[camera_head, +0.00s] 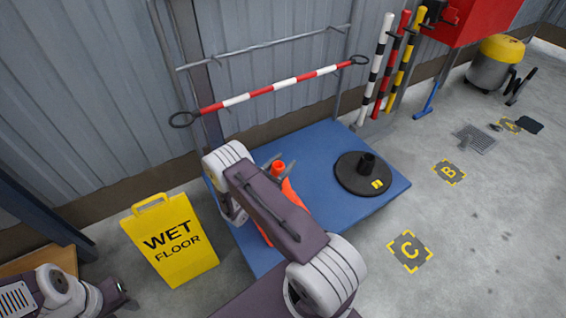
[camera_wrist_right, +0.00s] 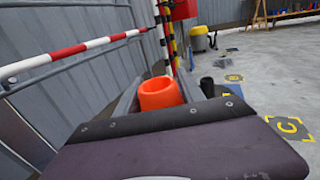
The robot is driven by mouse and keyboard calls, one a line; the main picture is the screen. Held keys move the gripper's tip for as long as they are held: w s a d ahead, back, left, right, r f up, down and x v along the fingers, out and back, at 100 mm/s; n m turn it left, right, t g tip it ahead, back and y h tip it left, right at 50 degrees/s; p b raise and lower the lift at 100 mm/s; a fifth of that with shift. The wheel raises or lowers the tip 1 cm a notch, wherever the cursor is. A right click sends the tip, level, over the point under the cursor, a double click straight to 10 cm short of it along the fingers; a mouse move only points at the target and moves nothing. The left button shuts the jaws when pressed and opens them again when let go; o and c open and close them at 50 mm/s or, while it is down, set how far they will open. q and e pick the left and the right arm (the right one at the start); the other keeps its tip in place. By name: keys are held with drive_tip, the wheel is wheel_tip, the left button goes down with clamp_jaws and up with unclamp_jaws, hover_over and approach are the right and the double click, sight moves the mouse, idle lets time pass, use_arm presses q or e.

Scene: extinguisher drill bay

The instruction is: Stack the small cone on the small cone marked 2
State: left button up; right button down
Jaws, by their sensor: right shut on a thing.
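An orange cone (camera_head: 278,168) has its open top between the fingers of my right gripper (camera_head: 279,166), which is shut on it. The same orange rim shows between the fingers in the right wrist view (camera_wrist_right: 160,94). More orange shows on both sides of my right arm, over the blue mat. My arm hides most of it, so I cannot tell whether it is all one cone or whether a second cone stands below. No mark 2 is readable. My left arm shows at the lower left, but its fingers are not visible.
A black round base (camera_head: 350,180) with a short tube and yellow label stands on the blue mat (camera_head: 325,145), right of my gripper. A red-white bar (camera_head: 280,85) spans behind. A yellow wet-floor sign (camera_head: 170,240) stands left. Floor around mark C (camera_head: 409,250) is clear.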

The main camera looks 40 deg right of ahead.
drive_tip(key=shift+f+b, duration=0.5)
drive_tip(key=shift+f, duration=0.25)
drive_tip(key=c, duration=0.6)
unclamp_jaws()
drive_tip(key=shift+r, duration=0.15)
drive_tip(key=shift+c, duration=0.2)
drive_tip(key=p+v, duration=0.2)
drive_tip(key=v, duration=0.7)
drive_tip(key=shift+p, duration=0.4)
drive_tip(key=shift+a, duration=0.1)
